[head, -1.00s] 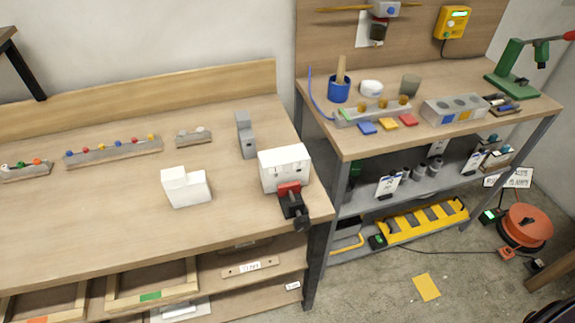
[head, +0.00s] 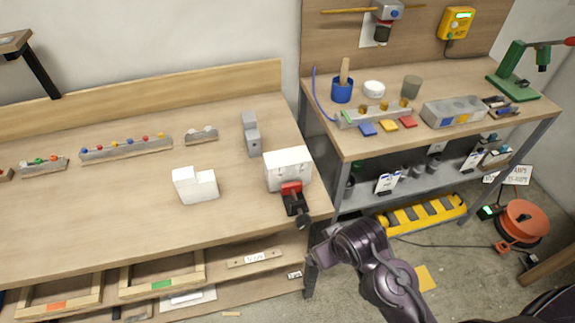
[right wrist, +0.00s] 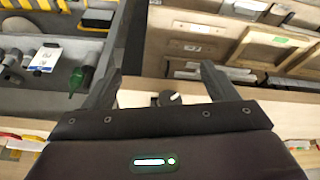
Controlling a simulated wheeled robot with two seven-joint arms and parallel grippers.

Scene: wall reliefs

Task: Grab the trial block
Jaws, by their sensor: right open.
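A white stepped block (head: 197,187) stands free on the left workbench. Another white block (head: 288,170) sits at the bench's right front corner, behind a red and black clamp (head: 293,197). The pictures do not label either as the trial block. My right arm shows in the head view over the floor gap right of the bench. In the right wrist view my right gripper (right wrist: 160,72) has its two dark fingers apart with nothing held. A dark knob (right wrist: 170,97), probably the clamp's handle, shows between them. My left gripper is not in view.
A grey upright block (head: 251,135) stands behind the clamped block. Racks with coloured balls (head: 125,147) line the bench's back. The right bench (head: 425,130) holds a blue cup (head: 342,91) and coloured tiles. The bench's left front surface is clear.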

